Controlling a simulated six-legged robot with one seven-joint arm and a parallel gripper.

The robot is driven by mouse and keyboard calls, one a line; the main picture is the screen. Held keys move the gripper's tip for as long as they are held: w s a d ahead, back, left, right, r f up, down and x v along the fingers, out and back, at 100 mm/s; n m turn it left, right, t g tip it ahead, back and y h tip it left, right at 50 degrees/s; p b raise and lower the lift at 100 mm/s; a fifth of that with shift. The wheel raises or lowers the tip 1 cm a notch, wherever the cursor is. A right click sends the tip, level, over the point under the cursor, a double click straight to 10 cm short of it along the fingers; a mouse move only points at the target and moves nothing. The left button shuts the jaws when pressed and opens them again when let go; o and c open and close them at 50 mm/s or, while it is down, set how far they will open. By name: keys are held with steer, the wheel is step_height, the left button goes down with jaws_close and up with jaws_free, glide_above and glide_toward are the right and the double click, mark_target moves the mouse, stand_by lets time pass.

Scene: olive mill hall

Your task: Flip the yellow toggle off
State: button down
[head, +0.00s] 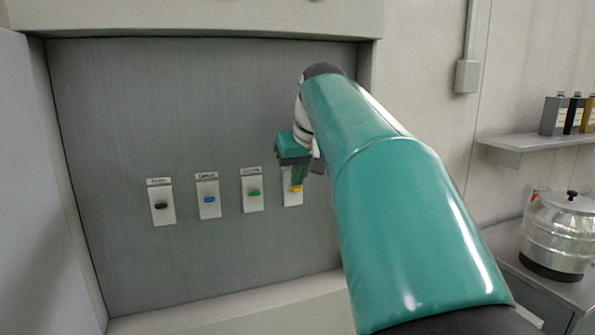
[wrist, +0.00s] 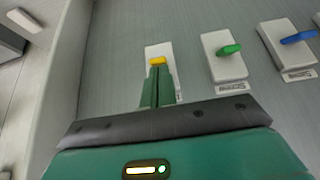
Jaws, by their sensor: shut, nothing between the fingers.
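The yellow toggle (head: 296,189) sits on a pale switch plate (head: 292,200), the rightmost in a row on the grey panel. My gripper (head: 299,180) is in front of that plate, with its fingers pointing at the toggle, and it hides the plate's upper part. In the wrist view the yellow toggle (wrist: 156,61) shows right at the tips of my gripper (wrist: 157,72). The green fingers are together, with nothing held between them. I cannot tell whether the tips touch the toggle.
Left of it on the panel are switches with a green toggle (head: 254,193), a blue toggle (head: 209,199) and a black toggle (head: 161,205). The recess side wall stands close right of the yellow one. A metal pot (head: 556,235) stands on a counter at right, below a shelf (head: 540,141).

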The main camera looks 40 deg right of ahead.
steer(key=t, duration=0.1)
steer(key=s+f+t, duration=0.1)
steer(key=t, duration=0.1)
steer(key=f+t+h, duration=0.1)
steer(key=shift+s+a+t, duration=0.25)
steer(key=shift+s+t, duration=0.05)
steer(key=shift+s, duration=0.05)
steer(key=shift+w+d, duration=0.1)
steer(key=shift+w, duration=0.1)
steer(key=shift+w+d+r, duration=0.15)
steer(key=shift+w+r, duration=0.25)
steer(key=shift+w, duration=0.2)
steer(key=shift+s, duration=0.1)
